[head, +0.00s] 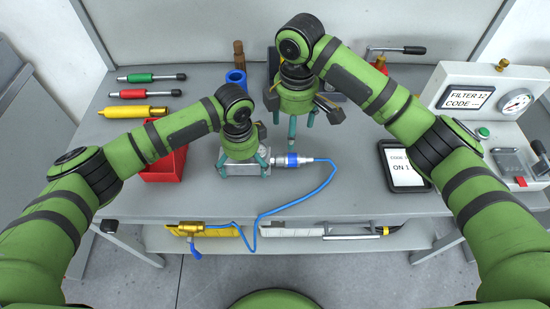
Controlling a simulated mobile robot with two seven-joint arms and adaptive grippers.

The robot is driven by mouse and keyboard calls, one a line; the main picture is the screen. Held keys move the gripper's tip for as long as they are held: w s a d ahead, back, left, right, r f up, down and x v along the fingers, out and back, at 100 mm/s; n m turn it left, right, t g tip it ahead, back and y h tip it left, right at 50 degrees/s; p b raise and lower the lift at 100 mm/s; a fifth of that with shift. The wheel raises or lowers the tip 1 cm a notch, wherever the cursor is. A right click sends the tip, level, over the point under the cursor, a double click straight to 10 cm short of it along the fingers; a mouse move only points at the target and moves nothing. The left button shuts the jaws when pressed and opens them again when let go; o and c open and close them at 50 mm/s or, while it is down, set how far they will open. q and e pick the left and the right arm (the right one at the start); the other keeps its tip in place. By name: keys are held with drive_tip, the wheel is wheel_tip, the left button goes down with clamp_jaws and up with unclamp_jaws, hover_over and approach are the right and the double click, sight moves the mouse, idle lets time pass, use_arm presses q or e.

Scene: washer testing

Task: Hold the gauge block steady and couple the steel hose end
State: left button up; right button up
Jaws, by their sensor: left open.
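The silver gauge block (236,170) lies on the grey bench, partly hidden under my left gripper. My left gripper (242,160) is open, with its teal fingers on either side of the block. The steel hose end (305,160), with a blue collar (292,160), lies at the block's right end on a blue hose (327,184). I cannot tell whether it is joined to the block. My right gripper (301,125) is open and empty, its fingers apart, above and behind the hose end.
A red bin (163,168) stands left of the block. Red and green-handled tools and a yellow tool (140,111) lie behind it. A tablet (405,168) and a gauge panel (470,95) are at right. The hose loops over the front edge.

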use_arm(q)
wheel_tip(320, 180, up, 12)
idle(0.4)
drive_tip(key=shift+r, duration=0.1)
